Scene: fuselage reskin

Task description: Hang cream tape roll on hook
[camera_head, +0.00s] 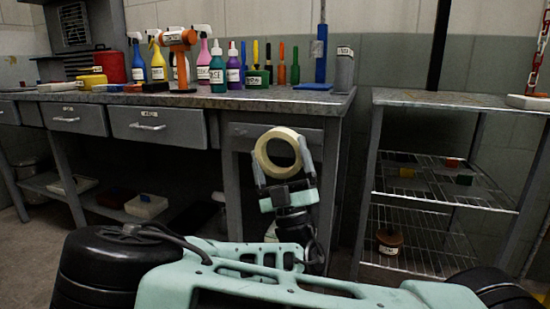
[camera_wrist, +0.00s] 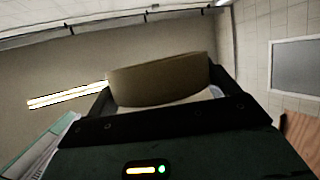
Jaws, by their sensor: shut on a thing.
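The cream tape roll (camera_head: 264,161) is held upright between the two fingers of my gripper (camera_head: 281,172), with its open hole facing the head camera. In the wrist view the roll (camera_wrist: 158,80) lies across the space between the fingers (camera_wrist: 165,98). My gripper points up and is shut on the roll. The roll is in front of the workbench, below the level of its top. I cannot make out a hook for certain in either view.
A red and white chain (camera_head: 541,50) hangs at the far right.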

